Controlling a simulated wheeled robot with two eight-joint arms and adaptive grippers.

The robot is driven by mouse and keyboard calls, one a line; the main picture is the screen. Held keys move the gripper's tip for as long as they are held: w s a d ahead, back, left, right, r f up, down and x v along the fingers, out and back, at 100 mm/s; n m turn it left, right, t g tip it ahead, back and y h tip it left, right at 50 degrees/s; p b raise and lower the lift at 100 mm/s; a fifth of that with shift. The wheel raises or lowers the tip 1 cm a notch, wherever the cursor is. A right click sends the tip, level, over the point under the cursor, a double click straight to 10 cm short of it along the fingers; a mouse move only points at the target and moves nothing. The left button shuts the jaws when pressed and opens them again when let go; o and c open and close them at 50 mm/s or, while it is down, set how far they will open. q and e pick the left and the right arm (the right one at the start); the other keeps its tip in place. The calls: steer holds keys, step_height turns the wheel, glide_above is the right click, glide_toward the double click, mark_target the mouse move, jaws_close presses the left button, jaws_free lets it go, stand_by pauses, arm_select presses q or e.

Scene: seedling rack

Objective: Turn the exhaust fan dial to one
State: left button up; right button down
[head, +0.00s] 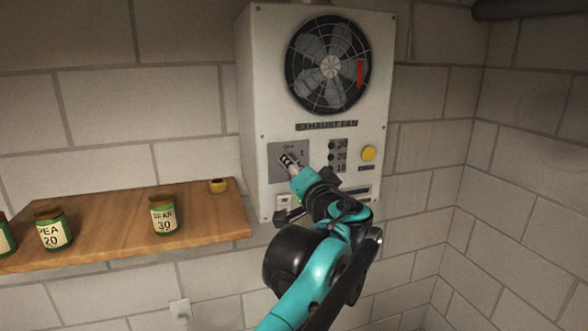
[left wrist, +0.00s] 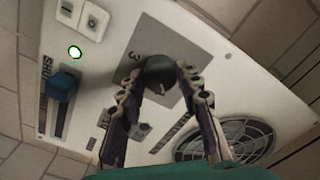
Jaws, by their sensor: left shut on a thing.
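The exhaust fan box (head: 258,95) is a white panel on the wall with a round fan (head: 330,65) at its top. The dial's grey plate (head: 275,150) is at the box's lower left, marked off at the top and 1 to the right. My left gripper (head: 290,160) is at this plate and hides most of the dial in the head view. In the left wrist view the black round dial (left wrist: 158,70) sits between my left gripper's fingertips (left wrist: 160,80), which are shut on it. A pale line shows on the dial's edge, but its setting is unclear. My right gripper is out of view.
A yellow button (head: 368,153) and a column marked 30, 20, 10 (head: 334,156) are right of the dial. A blue slider (left wrist: 62,86) and a rocker switch (left wrist: 94,21) show in the left wrist view. A wooden shelf (head: 110,232) with labelled jars stands left.

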arm_select(q)
steer(key=shift+m, duration=1.1)
steer(key=o, duration=1.2)
steer(key=v, duration=1.2)
